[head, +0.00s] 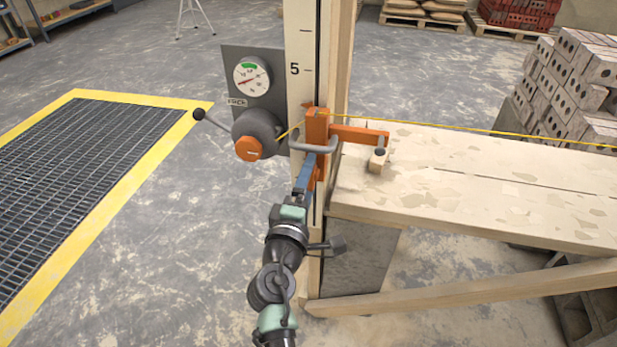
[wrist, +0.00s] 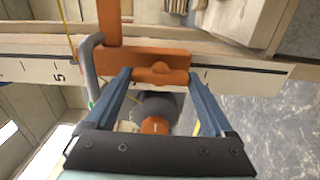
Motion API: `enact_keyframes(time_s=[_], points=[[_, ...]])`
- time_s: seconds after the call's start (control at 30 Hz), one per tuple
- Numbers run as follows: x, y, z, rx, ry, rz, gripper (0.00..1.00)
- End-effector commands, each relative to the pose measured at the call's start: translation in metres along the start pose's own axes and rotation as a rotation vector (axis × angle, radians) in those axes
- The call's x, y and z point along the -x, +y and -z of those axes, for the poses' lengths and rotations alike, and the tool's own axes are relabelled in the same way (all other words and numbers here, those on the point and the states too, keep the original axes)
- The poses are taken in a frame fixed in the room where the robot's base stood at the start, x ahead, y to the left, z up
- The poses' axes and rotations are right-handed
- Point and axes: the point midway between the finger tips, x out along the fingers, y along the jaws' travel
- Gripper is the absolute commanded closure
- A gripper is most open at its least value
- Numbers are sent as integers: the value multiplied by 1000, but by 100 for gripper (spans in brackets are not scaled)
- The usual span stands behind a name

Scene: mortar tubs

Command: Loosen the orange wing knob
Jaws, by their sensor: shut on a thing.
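The orange wing knob (wrist: 162,76) sits on the orange clamp bracket (head: 317,132), which is fixed on the white numbered post (head: 297,45). In the wrist view the two blue fingers of my gripper (wrist: 159,73) stand on either side of the knob, one at each end of its wings, and are shut on it. In the head view my gripper (head: 309,167) reaches up to the bracket from below. The knob itself is hidden there behind the fingers and bracket.
A grey reel (head: 262,126) with an orange cap and a gauge (head: 251,76) stand left of the post. A grey bent handle (head: 313,146) crosses the bracket. A yellow line runs right above the plank (head: 470,180).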

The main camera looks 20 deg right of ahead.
Motion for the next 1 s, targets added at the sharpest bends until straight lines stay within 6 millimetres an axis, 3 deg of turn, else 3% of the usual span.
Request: enact_keyframes(time_s=[0.6,0.63,0.7,1.0], points=[[1,-2,0,44,1,1,68],[1,-2,0,44,1,1,7],[1,-1,0,43,1,1,0],[4,-1,0,39,1,1,0]])
